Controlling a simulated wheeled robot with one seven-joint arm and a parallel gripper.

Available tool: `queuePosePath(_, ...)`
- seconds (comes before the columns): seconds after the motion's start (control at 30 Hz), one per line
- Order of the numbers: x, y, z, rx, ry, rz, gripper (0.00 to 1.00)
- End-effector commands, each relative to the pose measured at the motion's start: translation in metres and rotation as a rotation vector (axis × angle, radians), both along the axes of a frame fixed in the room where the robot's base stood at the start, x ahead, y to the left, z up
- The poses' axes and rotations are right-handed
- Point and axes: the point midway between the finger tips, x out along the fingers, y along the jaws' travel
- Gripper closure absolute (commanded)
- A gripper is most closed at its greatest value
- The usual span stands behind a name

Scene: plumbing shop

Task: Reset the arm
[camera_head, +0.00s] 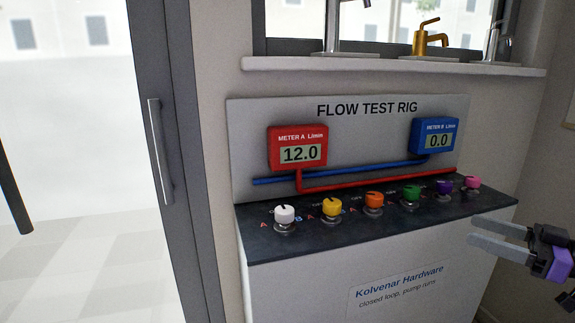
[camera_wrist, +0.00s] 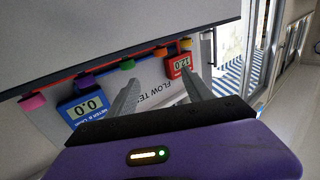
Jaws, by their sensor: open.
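My gripper (camera_head: 487,238) is at the right of the head view, in front of the right end of the test rig. Its two grey fingers are apart with nothing between them. In the wrist view my gripper (camera_wrist: 160,92) shows the same two spread fingers. The flow test rig (camera_head: 245,130) has a red meter A (camera_head: 298,148) reading 12.0 and a blue meter B (camera_head: 435,139) reading 0.0. They also show upside down in the wrist view, the red meter (camera_wrist: 180,65) and the blue meter (camera_wrist: 84,106).
A dark counter (camera_head: 350,232) carries a row of knobs, from a white knob (camera_head: 284,214) at left to a pink knob (camera_head: 472,182) at right. A sill (camera_head: 400,65) with several taps is above. A glass door (camera_head: 165,150) stands at left. Floor at lower left is clear.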

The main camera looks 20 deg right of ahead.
Motion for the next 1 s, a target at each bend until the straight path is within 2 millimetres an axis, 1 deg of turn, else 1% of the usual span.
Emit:
queuePosePath(0.27,0.016,-0.027,0.012,0.098,0.017,-0.134,0.41)
queuePosePath(0.4,0.025,-0.047,0.021,0.137,0.02,-0.24,0.41)
queuePosePath(0.47,0.028,-0.056,0.022,0.156,0.024,-0.294,0.41)
queuePosePath(0.57,0.031,-0.071,0.016,0.193,0.035,-0.393,0.41)
queuePosePath(0.67,0.033,-0.083,0.002,0.234,0.049,-0.497,0.41)
queuePosePath(0.77,0.033,-0.089,-0.022,0.274,0.067,-0.614,0.41)
queuePosePath(0.8,0.032,-0.09,-0.034,0.288,0.074,-0.66,0.41)
queuePosePath(0.87,0.028,-0.09,-0.052,0.306,0.081,-0.731,0.41)
queuePosePath(0.9,0.025,-0.087,-0.066,0.315,0.086,-0.776,0.41)
queuePosePath(1.0,0.012,-0.075,-0.098,0.327,0.089,-0.88,0.41)
